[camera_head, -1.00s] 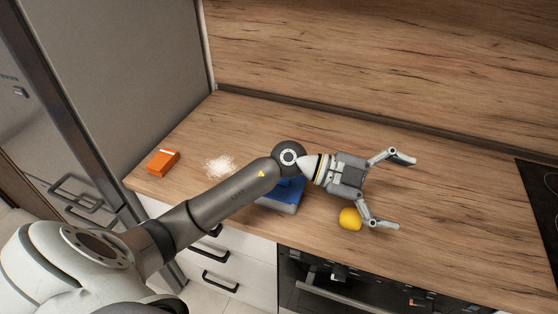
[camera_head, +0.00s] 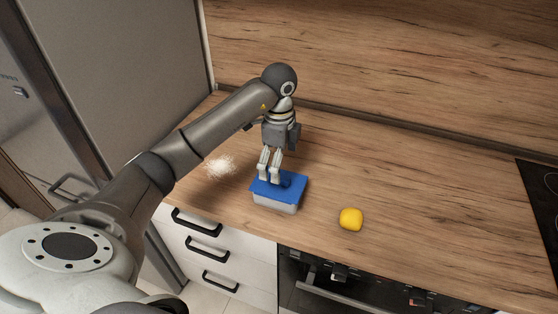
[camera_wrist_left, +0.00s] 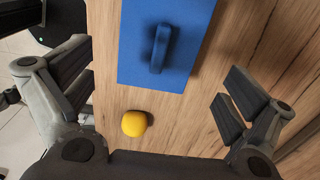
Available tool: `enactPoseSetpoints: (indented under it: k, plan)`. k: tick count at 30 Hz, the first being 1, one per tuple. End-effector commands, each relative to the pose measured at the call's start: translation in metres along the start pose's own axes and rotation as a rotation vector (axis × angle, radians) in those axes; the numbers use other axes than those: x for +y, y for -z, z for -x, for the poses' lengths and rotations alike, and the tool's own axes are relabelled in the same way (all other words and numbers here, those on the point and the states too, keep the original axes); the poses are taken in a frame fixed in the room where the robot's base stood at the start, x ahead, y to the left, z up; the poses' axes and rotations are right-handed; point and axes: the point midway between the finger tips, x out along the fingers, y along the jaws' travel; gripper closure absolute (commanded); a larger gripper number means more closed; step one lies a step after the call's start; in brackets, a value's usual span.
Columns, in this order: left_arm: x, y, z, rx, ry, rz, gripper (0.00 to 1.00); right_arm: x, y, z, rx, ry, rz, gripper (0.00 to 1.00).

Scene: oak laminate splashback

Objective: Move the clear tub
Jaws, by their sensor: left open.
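The clear tub (camera_head: 275,203) stands on the counter near its front edge, its pale body showing under a blue lid (camera_head: 297,184). In the left wrist view the lid (camera_wrist_left: 136,50) has a raised blue handle (camera_wrist_left: 161,48) in its middle. My left gripper (camera_head: 269,178) points down at the lid in the head view, with its fingers over the lid's left part. In the left wrist view the gripper (camera_wrist_left: 155,92) is open and empty, its fingers wide apart on either side of the picture. Whether the fingertips touch the lid cannot be told. My right gripper is not in view.
A yellow rounded block (camera_head: 351,219) lies right of the tub. A black hob (camera_head: 541,205) is at the far right, with free counter (camera_head: 430,200) between. The wooden splashback (camera_head: 390,70) rises behind.

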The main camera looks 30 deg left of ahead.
Motion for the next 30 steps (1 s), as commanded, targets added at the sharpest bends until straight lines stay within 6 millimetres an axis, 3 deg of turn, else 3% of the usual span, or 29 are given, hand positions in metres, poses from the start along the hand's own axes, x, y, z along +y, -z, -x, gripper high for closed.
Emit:
enactPoseSetpoints:
  k: [7,21,30]
  plan:
    - [0.001,0.001,-0.011,0.002,-0.003,-0.001,0.0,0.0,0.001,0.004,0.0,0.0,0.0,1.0]
    - [0.001,0.001,-0.088,0.003,-0.003,-0.003,0.0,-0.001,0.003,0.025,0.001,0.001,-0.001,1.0]
    - [0.0,0.001,-0.108,0.003,0.0,-0.003,0.0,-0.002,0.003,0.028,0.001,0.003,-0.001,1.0]
